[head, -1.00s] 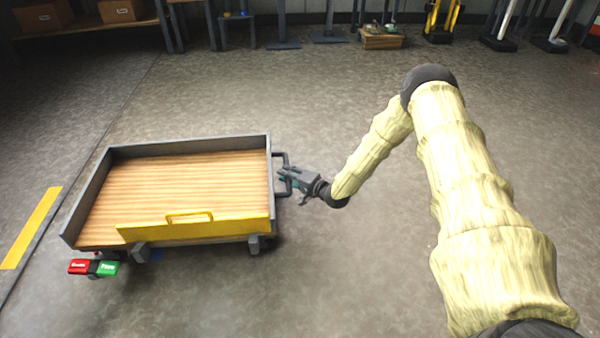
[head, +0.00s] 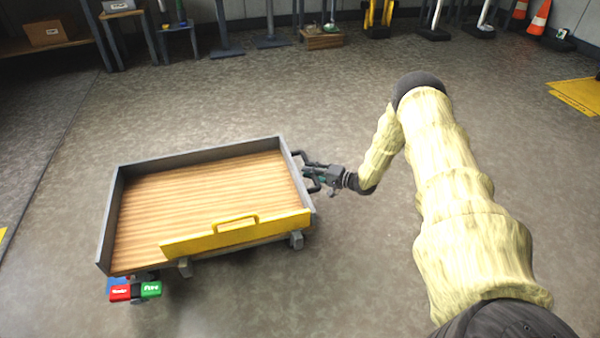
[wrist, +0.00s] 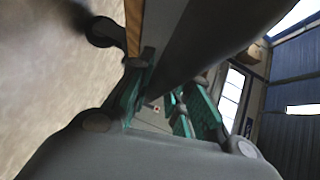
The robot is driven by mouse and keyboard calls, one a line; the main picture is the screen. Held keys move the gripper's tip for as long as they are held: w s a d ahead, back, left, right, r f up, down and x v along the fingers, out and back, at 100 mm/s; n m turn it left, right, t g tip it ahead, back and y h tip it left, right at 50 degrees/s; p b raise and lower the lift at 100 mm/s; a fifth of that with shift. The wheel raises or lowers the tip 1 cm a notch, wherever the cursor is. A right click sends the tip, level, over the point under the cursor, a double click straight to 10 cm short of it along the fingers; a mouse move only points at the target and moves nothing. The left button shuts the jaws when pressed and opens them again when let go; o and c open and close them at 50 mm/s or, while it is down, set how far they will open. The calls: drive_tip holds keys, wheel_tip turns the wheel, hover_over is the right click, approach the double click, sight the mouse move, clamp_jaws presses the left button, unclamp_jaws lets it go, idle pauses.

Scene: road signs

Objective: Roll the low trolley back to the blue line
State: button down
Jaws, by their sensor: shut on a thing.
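The low trolley (head: 205,205) stands left of centre in the head view, with a wooden deck, grey walls and a yellow front flap. In the wrist view the green fingers (wrist: 165,105) stand close around a dark bar. A red and a green pedal (head: 135,291) show at the trolley's near left corner. A small blue patch (head: 115,284) shows beside the red pedal; most of it is hidden, so I cannot tell if it is the blue line.
The deck is empty. A bit of yellow floor line (head: 3,234) shows at the left edge. Yellow plates (head: 577,93) lie at the right. Orange cones (head: 539,18), stands and a small wooden crate (head: 321,39) line the back wall. The floor around the trolley is clear.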

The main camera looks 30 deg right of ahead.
drive_tip(key=shift+d, duration=0.35)
drive_tip(key=c, duration=1.3)
unclamp_jaws()
drive_tip(key=shift+s+d, duration=0.1)
drive_tip(key=shift+d, duration=0.05)
drive_tip(key=shift+a, duration=0.2)
drive_tip(key=v, duration=1.2)
drive_tip(key=shift+a, duration=0.1)
